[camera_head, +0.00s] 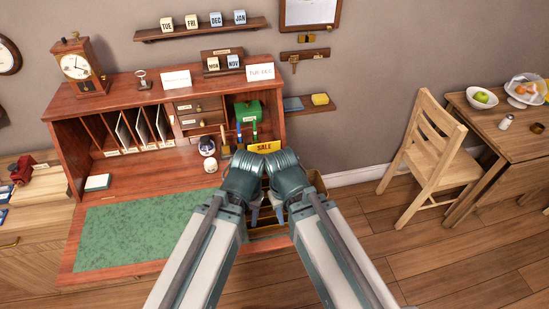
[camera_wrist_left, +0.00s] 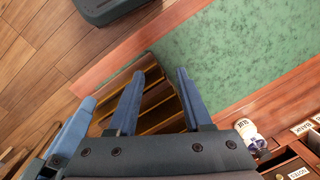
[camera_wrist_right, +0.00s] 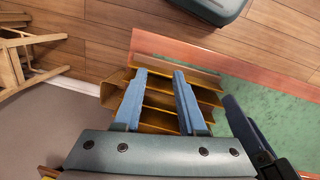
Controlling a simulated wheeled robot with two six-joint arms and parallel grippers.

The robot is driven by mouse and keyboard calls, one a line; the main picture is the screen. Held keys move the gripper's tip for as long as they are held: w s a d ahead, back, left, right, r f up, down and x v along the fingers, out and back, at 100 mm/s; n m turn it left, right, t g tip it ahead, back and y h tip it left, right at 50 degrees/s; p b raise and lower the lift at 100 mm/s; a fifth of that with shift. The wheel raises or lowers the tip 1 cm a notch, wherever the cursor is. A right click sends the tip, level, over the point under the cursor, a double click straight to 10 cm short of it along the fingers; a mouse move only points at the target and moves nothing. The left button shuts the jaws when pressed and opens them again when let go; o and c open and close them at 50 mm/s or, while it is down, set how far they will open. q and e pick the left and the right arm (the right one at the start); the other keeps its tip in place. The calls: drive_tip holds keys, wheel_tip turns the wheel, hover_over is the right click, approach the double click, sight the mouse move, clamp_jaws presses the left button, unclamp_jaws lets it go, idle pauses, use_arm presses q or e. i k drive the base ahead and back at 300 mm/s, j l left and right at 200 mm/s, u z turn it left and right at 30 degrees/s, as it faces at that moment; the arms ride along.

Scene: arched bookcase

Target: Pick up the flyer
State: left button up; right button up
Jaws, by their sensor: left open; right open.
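A yellow piece lettered SALE (camera_head: 264,147) shows just above my wrists in the head view. Its lower part is hidden, and I cannot tell whether it is the flyer or a sign. Below my grippers is a tiered wooden rack (camera_head: 268,232), mostly hidden by my arms. Its slots look empty where visible; the rack also shows in the left wrist view (camera_wrist_left: 158,108) and right wrist view (camera_wrist_right: 158,112). My left gripper (camera_head: 253,216) is open and empty above the rack. My right gripper (camera_head: 281,213) is open and empty close beside it.
The desk's green writing mat (camera_head: 135,232) lies left of the rack. Upright papers (camera_head: 142,127) stand in the desk's slots. A round white item (camera_head: 210,166) and a blue-and-white jar (camera_head: 206,146) stand near my left wrist. A wooden chair (camera_head: 430,150) is at right, with clear floor before it.

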sight(265, 149)
drive_tip(key=j+z, duration=0.2)
drive_tip(key=j, duration=0.2)
drive_tip(key=k+j+z, duration=0.1)
drive_tip(key=j+z, duration=0.15)
drive_tip(key=k+j+z, duration=0.2)
drive_tip(key=j, duration=0.3)
drive_tip(key=j+z, duration=0.2)
drive_tip(key=j, duration=0.15)
